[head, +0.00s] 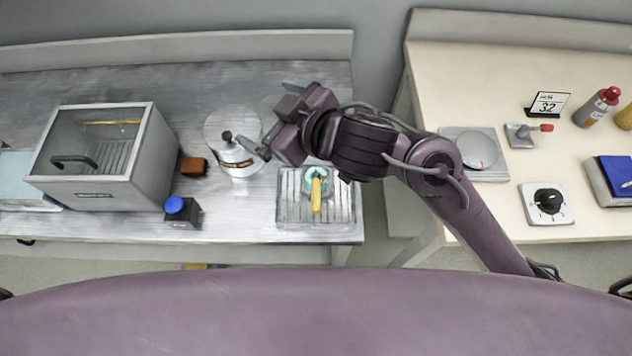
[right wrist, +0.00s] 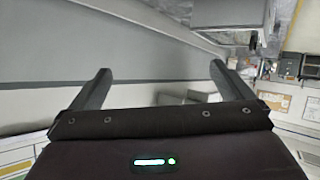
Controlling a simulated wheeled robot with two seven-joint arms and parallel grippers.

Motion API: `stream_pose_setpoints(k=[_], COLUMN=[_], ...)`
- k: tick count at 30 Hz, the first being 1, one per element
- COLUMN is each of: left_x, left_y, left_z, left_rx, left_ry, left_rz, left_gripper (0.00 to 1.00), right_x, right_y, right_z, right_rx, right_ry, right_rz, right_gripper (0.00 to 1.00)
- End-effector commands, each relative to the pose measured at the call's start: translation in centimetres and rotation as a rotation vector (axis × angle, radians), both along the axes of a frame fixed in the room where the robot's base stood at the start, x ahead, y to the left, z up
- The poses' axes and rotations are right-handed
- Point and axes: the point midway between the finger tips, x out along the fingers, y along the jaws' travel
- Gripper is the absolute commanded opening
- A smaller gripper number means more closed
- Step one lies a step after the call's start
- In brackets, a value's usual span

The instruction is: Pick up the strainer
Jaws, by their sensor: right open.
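The strainer, which I take to be the round teal piece with a yellow handle (head: 316,196), lies on a ribbed metal tray (head: 345,212) at the front right of the grey bench. Its handle points toward the front. My right gripper (head: 268,120) is behind and left of it, above the bench, with its fingers pointing left. In the right wrist view the gripper (right wrist: 160,70) is open and empty, facing a plain grey wall. The strainer does not show there. My left gripper is out of view.
A silver pot (head: 235,158) stands close to the right gripper's lower finger. A glass-topped box (head: 150,150), a brown block (head: 194,166) and a blue-topped jar (head: 180,210) are farther left. A cream table (head: 490,75) with several items stands right, across a gap.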

Motion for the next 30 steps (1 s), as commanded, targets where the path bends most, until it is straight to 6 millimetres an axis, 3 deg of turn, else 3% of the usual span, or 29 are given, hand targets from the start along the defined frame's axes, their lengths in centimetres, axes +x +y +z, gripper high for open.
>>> stream_pose_setpoints(k=[1, 3, 6, 8, 12, 15, 19, 23, 30], left_x=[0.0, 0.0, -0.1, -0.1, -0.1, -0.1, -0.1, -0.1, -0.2], left_y=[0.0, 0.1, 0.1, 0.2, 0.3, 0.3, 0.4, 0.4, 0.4], left_z=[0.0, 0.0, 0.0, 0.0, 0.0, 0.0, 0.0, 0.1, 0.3], left_rx=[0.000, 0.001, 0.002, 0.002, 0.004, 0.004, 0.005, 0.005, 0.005], left_ry=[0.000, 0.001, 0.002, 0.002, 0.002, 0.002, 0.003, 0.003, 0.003], left_rz=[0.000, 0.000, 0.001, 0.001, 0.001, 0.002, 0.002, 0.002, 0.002], left_gripper=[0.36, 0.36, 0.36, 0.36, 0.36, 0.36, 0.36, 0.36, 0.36], right_x=[-0.9, -2.7, -5.0, -5.9, -6.5, -6.4, -6.2, -6.2, -6.3], right_y=[1.8, 3.6, 3.9, 3.0, -1.3, -4.7, -7.6, -8.4, -7.5], right_z=[0.5, 0.0, -2.2, -3.8, -7.2, -8.5, -9.2, -10.0, -12.5], right_rx=[-0.023, -0.061, -0.157, -0.233, -0.416, -0.519, -0.597, -0.622, -0.623], right_ry=[-0.042, -0.054, -0.017, 0.030, 0.182, 0.284, 0.374, 0.409, 0.410], right_rz=[0.109, 0.256, 0.430, 0.508, 0.588, 0.587, 0.566, 0.553, 0.555], right_gripper=[1.00, 1.00, 1.00, 1.00, 1.00, 1.00, 1.00, 1.00, 1.00])
